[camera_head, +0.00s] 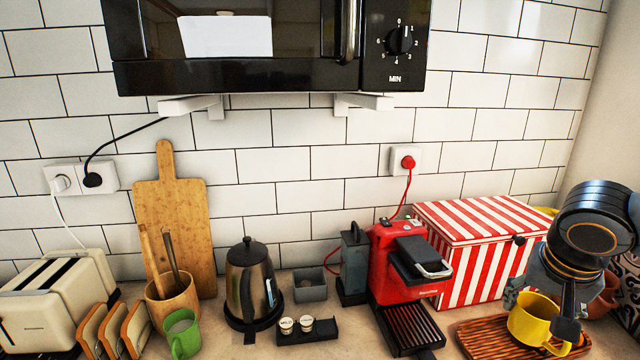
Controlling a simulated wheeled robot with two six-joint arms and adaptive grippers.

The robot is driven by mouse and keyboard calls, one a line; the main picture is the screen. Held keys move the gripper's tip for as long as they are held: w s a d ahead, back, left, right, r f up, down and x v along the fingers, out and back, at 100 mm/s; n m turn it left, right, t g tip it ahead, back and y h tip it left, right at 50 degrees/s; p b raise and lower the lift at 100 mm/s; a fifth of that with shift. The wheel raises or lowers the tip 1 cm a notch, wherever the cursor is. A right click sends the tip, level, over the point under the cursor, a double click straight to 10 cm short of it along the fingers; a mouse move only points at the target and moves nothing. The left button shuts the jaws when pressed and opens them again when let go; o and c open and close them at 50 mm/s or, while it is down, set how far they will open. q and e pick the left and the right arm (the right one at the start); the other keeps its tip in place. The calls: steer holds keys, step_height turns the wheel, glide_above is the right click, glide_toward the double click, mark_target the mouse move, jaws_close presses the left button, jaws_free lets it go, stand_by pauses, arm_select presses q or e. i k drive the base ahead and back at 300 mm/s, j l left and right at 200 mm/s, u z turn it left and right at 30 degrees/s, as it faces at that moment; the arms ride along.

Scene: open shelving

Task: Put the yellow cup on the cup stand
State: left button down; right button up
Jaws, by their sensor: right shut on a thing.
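The yellow cup (528,322) is at the lower right, over the ribbed wooden tray (474,336). I cannot tell whether the cup rests on the tray or hangs just above it. My right gripper (562,308) comes down from the right and is shut on the yellow cup at its right side; the dark fingers hide part of the cup wall. No separate stand that is clearly a cup stand shows. The coffee machine's black slatted drip tray (408,328) is left of the wooden tray and empty. My left gripper is not in view.
The red coffee machine (395,262) and a red-striped box (470,250) stand behind and left of the cup. A brown pot (604,298) is close on the right. A kettle (247,283), green cup (183,335) and toaster (60,300) are further left. The microwave (235,75) hangs above.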

mark_target(416, 323)
steer(key=k+j, duration=0.2)
steer(key=k, duration=0.35)
steer(key=k+j, duration=0.15)
steer(key=k, duration=0.4)
steer(key=z, duration=2.4)
